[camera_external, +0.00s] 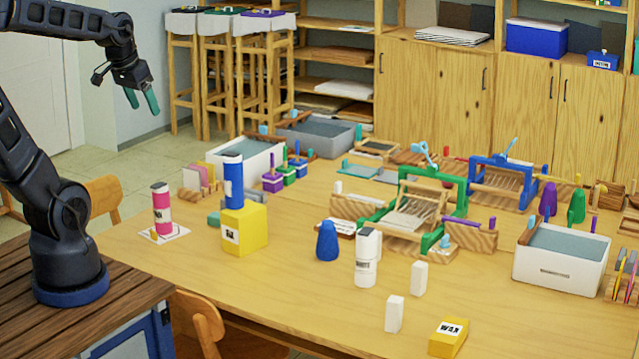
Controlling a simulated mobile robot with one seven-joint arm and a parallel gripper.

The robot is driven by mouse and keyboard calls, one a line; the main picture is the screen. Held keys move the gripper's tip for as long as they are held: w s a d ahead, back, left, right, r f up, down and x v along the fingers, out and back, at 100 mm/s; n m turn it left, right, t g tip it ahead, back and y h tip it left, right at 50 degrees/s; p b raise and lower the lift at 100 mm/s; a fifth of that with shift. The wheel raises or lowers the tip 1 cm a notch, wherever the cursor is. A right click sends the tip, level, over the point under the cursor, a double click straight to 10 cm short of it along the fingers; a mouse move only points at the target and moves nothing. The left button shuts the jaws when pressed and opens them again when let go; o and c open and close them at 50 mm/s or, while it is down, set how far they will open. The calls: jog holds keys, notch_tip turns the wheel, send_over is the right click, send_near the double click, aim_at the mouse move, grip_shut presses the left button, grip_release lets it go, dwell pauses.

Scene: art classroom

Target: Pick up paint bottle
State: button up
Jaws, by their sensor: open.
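My gripper (142,101) is open and empty, high at the upper left, with teal fingertips pointing down. It is well above and apart from the table. Several bottles stand upright on the table. A pink bottle (162,208) with a dark cap stands on a white card at the left. A blue bottle (233,182) stands on top of a yellow box (245,230). A white bottle (366,262) with a dark cap and printed label stands near the middle front. I cannot tell which of these is the paint bottle meant.
On the wooden table (290,295) are a blue cone (327,241), white blocks (394,314), a yellow wax box (448,337), small looms (412,210) and a white water-filled tub (561,265). A chair (203,320) stands at the front edge. The left front tabletop is clear.

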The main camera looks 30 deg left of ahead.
jog(key=w+d+f+m+g+h, duration=0.15)
jog(key=w+f+m, duration=0.25)
jog(key=w, duration=0.8)
jog(key=m+h, duration=0.1)
jog(key=m, duration=0.3)
send_near(236, 164)
jog(key=w+a, duration=0.2)
jog(key=shift+x, duration=5.6)
jog(key=shift+s, duration=0.2)
jog(key=c, duration=1.4)
